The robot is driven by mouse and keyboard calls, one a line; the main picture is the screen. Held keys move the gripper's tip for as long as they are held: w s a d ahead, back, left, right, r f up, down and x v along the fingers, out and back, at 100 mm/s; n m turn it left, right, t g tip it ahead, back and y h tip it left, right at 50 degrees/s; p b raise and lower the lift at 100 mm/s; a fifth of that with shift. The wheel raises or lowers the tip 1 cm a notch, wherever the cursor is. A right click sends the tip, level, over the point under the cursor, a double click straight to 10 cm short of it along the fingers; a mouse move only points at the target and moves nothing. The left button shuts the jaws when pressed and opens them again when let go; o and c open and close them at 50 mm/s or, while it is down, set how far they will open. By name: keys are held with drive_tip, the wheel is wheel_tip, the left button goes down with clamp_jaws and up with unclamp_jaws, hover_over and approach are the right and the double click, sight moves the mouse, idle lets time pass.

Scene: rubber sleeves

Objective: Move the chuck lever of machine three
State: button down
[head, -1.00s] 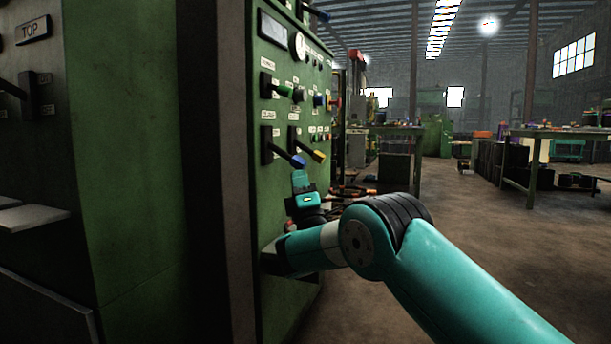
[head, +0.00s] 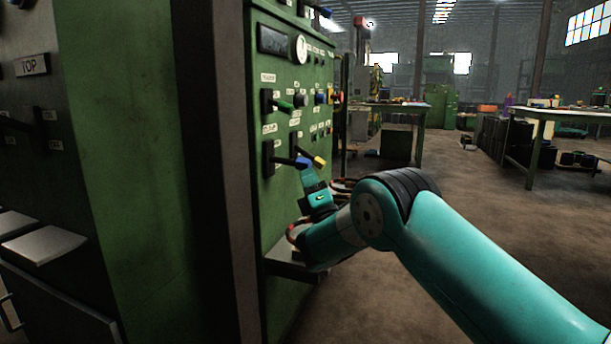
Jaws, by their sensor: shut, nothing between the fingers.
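A tall green machine cabinet (head: 285,220) stands left of centre, its control panel facing right. The panel carries a lever with a blue handle (head: 302,162), sticking out nearly level from a black slotted plate. A yellow-handled lever (head: 319,161) is just right of it, and a green-handled lever (head: 285,106) is above. The small labels are too blurred to show which is the chuck lever. My gripper (head: 306,172) is shut and empty, pointing up, its tips right under the blue handle and seemingly touching it. The tips are partly hidden by the handle.
A shelf-like ledge (head: 290,267) juts from the cabinet below my wrist. A dark cabinet marked TOP (head: 32,66) stands at the left. Workbenches (head: 560,112) stand at the back right. Open floor (head: 450,205) lies between.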

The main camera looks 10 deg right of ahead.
wheel_tip(320, 180, up, 7)
drive_tip(key=p, duration=0.6)
drive_tip(key=shift+f, duration=0.1)
idle(0.5)
